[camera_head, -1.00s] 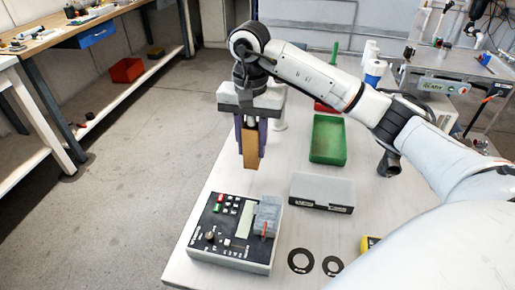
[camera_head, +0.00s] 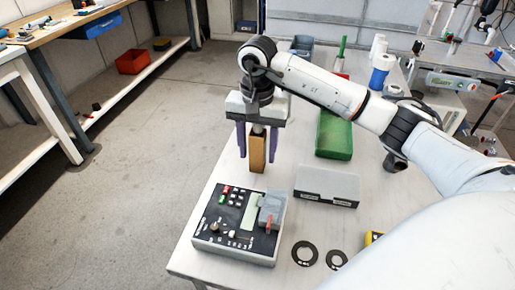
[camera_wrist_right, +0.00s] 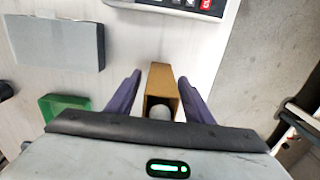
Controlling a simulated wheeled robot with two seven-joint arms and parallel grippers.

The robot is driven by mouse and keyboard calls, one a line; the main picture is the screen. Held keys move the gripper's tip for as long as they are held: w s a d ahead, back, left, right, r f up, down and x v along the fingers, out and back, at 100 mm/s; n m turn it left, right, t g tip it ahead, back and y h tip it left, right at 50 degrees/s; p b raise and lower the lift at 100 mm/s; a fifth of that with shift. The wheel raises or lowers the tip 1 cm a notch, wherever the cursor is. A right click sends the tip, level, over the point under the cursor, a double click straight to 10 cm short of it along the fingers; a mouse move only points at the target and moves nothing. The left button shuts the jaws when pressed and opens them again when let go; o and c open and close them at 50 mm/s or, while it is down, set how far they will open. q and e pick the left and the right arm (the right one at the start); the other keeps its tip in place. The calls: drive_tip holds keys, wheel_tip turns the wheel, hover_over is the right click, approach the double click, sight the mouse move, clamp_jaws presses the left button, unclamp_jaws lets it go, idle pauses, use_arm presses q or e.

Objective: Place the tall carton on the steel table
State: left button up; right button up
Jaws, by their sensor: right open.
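The tall carton (camera_head: 257,153) is brown and stands upright on the pale steel table (camera_head: 225,172), near its left edge. My right gripper (camera_head: 257,160) points down over it, with one purple finger on each side. The fingers are spread and a gap shows on both sides of the carton. In the right wrist view the carton (camera_wrist_right: 161,78) sits between the two spread fingers (camera_wrist_right: 160,85). A pale rounded shape shows at its near end; I cannot tell what it is. My left gripper is not in view.
A control box (camera_head: 238,225) with buttons stands in front of the carton. A grey case (camera_head: 326,185) lies to the right, with a green bin (camera_head: 334,135) behind it. Two black rings (camera_head: 305,254) lie near the front. The floor (camera_head: 110,215) is left of the table.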

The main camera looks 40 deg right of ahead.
wheel_tip(320, 180, up, 12)
drive_tip(key=shift+r, duration=0.2)
idle(0.4)
